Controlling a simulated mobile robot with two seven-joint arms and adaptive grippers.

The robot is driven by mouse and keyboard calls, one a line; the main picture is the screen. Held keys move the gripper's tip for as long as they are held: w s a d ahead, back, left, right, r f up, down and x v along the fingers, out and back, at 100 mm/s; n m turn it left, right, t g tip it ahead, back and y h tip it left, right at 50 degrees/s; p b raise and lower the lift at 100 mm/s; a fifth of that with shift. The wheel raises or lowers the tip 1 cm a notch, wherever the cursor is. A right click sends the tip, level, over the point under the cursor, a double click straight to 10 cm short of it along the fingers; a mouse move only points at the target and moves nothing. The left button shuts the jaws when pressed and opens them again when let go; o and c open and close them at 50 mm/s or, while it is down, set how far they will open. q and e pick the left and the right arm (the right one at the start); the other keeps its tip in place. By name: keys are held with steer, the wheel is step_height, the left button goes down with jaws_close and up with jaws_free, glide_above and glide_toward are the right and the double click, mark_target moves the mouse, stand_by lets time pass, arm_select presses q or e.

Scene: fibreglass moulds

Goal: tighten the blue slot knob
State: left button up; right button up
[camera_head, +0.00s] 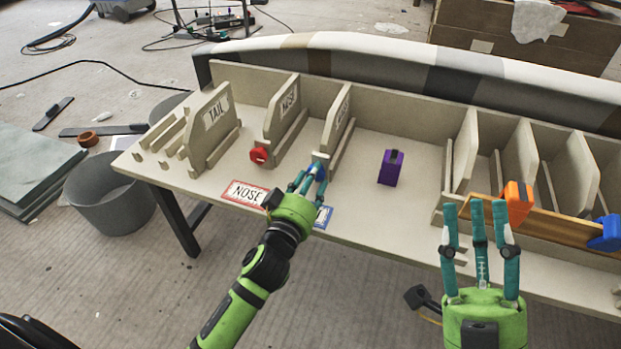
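The blue slot knob (317,171) sits at the front end of a divider slot, the middle one of the lettered boards on the bench. My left gripper (314,174) reaches it from the front, with its teal fingers closed in around the knob, which they partly hide. A blue-edged label card (323,217) lies on the bench edge, partly behind the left gripper. My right gripper (480,206) is open and empty, its fingers spread and pointing up the picture in front of the right-hand slots.
A red knob (259,155) and a red-edged NOSE card (245,194) are left of my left gripper. A purple block (391,168) stands in the open middle of the bench (372,215). Orange (517,204) and blue (605,233) clamps sit on a wooden strip at the right.

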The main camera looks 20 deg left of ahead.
arm_select(q)
steer(key=shift+a+r, duration=0.2)
steer(key=shift+c, duration=1)
